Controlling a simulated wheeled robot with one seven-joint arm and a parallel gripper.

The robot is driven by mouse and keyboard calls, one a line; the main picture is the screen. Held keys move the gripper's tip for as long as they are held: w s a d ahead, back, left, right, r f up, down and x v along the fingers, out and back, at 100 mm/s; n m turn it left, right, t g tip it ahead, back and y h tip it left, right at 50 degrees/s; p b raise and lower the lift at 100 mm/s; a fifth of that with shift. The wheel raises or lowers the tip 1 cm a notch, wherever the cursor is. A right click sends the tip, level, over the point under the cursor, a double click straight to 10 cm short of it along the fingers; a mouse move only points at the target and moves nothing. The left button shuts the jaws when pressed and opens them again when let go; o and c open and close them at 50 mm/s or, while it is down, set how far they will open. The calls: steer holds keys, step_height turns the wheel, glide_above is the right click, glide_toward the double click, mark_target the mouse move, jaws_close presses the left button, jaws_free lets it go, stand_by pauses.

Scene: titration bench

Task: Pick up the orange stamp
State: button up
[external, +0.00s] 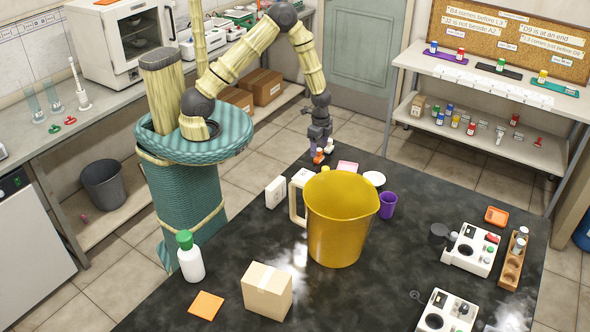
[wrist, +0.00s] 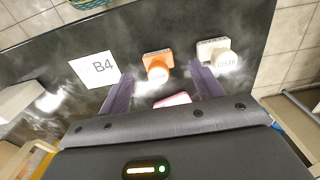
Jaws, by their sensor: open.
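The orange stamp (external: 318,158) stands at the far edge of the black table in the external view, just below my gripper (external: 319,137).
A pink pad (wrist: 172,100) shows between the fingers, nearer the palm. A white B4 card (wrist: 94,69) is left of them. A large yellow pitcher (external: 335,225), a white dish (external: 374,178) and a purple cup (external: 387,206) stand nearby. The table's edge is close behind the stamps.

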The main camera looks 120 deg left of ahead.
mark_target(319, 149)
steer(key=shift+w+d+f, duration=0.1)
steer(key=shift+w+f, duration=0.05)
steer(key=shift+f, duration=1.75)
steer(key=c, duration=1.1)
